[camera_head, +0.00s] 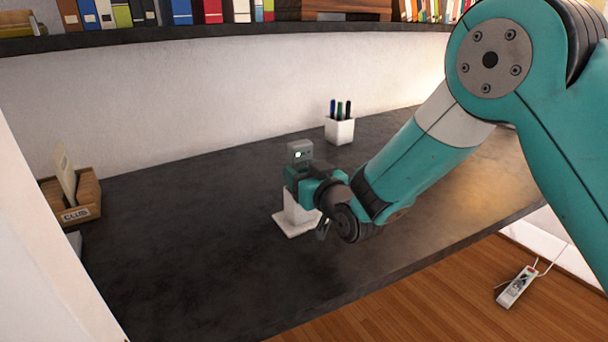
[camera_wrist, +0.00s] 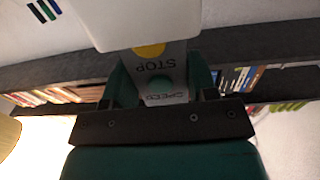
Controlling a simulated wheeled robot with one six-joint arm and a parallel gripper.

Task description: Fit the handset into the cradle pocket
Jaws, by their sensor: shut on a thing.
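The handset (camera_head: 300,151) is a grey block with a small lit green spot in the head view. In the wrist view the handset (camera_wrist: 163,72) shows a yellow button, a green button and the words STOP and SPEED, upside down. My gripper (camera_head: 298,177) is shut on it, one finger on each side. The white cradle (camera_head: 293,217) stands on the dark desk directly below the gripper. It fills the top of the wrist view (camera_wrist: 150,22), where its edge meets the handset. My gripper hides the join in the head view, so I cannot tell whether the handset is in the pocket.
A white cup (camera_head: 340,130) with several pens stands behind and to the right. A wooden card box (camera_head: 83,205) sits at the left. A shelf of books (camera_head: 150,33) runs along the back. The dark desk (camera_head: 190,270) is clear in front.

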